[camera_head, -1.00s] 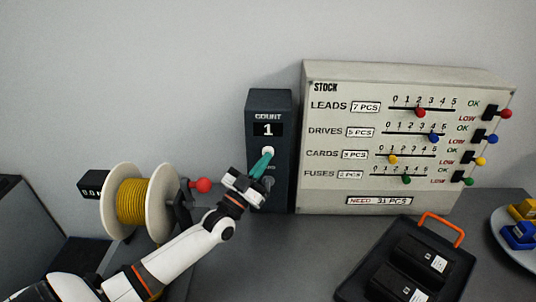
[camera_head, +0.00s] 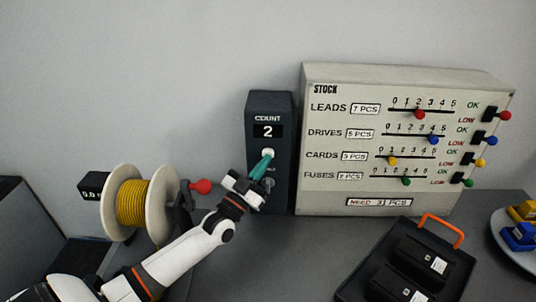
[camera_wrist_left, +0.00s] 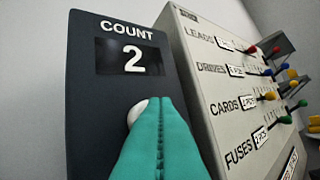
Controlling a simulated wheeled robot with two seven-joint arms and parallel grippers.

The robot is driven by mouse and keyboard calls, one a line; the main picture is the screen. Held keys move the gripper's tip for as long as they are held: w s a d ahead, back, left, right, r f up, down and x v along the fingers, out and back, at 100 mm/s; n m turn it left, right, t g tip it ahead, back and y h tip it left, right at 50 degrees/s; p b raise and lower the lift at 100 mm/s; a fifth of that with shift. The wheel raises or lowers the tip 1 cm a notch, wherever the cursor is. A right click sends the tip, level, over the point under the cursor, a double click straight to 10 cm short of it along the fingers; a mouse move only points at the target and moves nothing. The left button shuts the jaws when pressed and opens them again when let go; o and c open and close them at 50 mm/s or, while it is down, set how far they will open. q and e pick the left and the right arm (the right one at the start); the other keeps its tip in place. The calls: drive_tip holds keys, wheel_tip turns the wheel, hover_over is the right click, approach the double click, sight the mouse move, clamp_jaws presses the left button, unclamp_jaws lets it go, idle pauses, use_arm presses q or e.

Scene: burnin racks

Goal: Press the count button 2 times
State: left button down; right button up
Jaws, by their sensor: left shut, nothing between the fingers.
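A dark count box (camera_head: 257,109) stands upright on the table against the wall, and its display (camera_head: 268,131) reads 2. The white count button (camera_head: 268,153) is on its front below the display. My left gripper (camera_head: 266,158) is shut and empty, its teal fingertips at the button. In the left wrist view the teal fingers (camera_wrist_left: 160,140) cover part of the white button (camera_wrist_left: 137,112), and the display (camera_wrist_left: 134,58) also reads 2. I cannot tell whether the fingertips touch the button. My right gripper does not show.
A grey stock panel (camera_head: 330,190) with sliders and switches stands just right of the box. A yellow wire spool (camera_head: 132,203) with a red knob (camera_head: 201,187) is at the left. A black tray (camera_head: 455,275) with an orange handle (camera_head: 442,226) lies at the front right.

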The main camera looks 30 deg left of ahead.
use_arm(q)
drive_tip(key=shift+s+d, duration=0.3)
drive_tip(key=shift+s, duration=0.2)
drive_tip(key=s+d+p, duration=0.1)
drive_tip(key=s+p, duration=0.1)
drive_tip(key=s+d+p, duration=0.1)
drive_tip(key=s, duration=0.1)
drive_tip(key=shift+s+d, duration=0.1)
drive_tip(key=shift+d, duration=0.2)
idle(0.8)
